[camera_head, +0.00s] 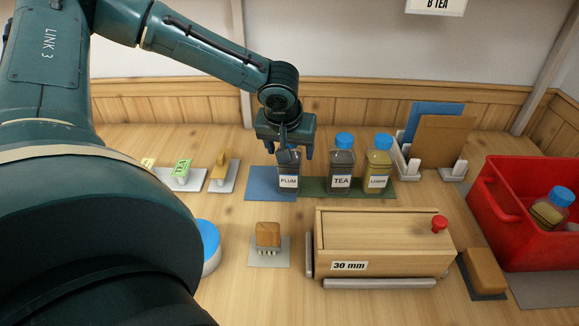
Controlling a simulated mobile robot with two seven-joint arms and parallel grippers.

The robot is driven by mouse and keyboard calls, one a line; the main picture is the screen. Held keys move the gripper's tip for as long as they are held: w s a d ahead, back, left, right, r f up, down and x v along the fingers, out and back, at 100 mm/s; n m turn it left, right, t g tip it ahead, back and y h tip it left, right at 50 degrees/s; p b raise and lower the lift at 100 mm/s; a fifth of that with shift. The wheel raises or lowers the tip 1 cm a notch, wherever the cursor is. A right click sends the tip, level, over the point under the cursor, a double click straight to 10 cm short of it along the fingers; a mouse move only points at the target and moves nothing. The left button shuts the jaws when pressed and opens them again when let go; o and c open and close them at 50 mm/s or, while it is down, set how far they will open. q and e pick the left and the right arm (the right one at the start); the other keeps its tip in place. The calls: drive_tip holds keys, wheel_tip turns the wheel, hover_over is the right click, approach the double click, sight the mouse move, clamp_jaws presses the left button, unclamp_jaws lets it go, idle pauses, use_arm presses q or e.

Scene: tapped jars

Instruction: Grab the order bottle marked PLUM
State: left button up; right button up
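The bottle marked PLUM (289,183) stands upright on a blue mat (262,183), its white label facing me. My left gripper (295,150) points down at its top, with its fingers around or just in front of the cap area. The gripper hides most of the cap, and I cannot tell whether the fingers touch the bottle or are closed on it. My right gripper is not in view.
A TEA bottle (340,172) and a yellowish bottle (376,170) with blue caps stand on a green mat to the right. A wooden box marked 30 mm (385,245) sits in front. A red crate (520,232) holding a bottle (551,207) is at right.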

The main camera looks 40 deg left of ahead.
use_arm(q)
drive_tip(key=c, duration=1.4)
drive_tip(key=shift+r, duration=0.2)
